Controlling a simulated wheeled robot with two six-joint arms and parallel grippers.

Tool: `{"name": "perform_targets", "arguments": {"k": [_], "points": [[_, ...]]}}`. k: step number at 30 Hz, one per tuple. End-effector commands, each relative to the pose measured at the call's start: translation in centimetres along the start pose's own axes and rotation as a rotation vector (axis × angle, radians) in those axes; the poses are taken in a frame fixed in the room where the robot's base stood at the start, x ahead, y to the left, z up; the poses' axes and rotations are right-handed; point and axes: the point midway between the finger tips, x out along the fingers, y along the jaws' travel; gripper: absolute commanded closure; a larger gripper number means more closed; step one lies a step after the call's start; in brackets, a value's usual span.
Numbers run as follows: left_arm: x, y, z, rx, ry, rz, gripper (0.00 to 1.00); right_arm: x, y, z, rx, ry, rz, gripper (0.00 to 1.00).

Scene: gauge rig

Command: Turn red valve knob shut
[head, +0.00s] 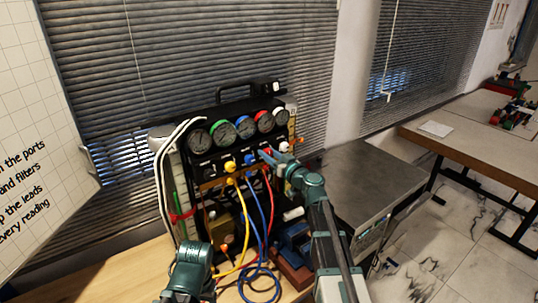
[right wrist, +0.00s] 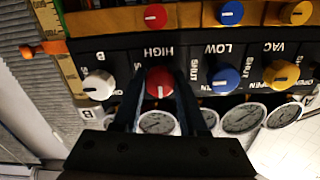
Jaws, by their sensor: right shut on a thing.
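The red valve knob (right wrist: 160,82) sits under the word HIGH in the right wrist view, where the panel lettering is upside down. Its white mark points down toward the gauges in that view. My right gripper (right wrist: 160,76) is shut on the knob, one dark finger on each side. In the head view my right gripper (head: 268,154) reaches the front of the gauge rig (head: 212,172) and partly hides the knob. Part of my left arm shows at the bottom of the head view; its fingers are not seen.
A blue knob (right wrist: 224,78), a yellow knob (right wrist: 281,75) and a white knob (right wrist: 98,84) flank the red one closely. Yellow, blue and red hoses hang below the panel. A grey cabinet (head: 358,181) stands to the right.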

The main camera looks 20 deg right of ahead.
Motion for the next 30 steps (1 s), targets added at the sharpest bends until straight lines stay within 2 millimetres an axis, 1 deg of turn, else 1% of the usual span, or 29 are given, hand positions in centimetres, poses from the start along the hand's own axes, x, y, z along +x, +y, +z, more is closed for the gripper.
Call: {"name": "perform_targets", "arguments": {"k": [8,13,17,30], "points": [[0.0,0.0,0.0,0.0,0.0,0.0,0.31,-0.01,0.0,0.0,0.019,0.0,0.0,1.0],[0.0,0.0,0.0,0.0,0.0,0.0,0.31,-0.02,0.01,0.0,0.09,0.0,0.0,1.0],[0.01,0.0,0.0,0.0,0.0,0.0,0.31,-0.02,0.02,0.01,0.185,0.0,0.0,1.0],[0.03,0.0,0.0,0.0,0.0,0.0,0.31,-0.02,0.06,0.02,0.599,0.0,0.0,1.0]]}}
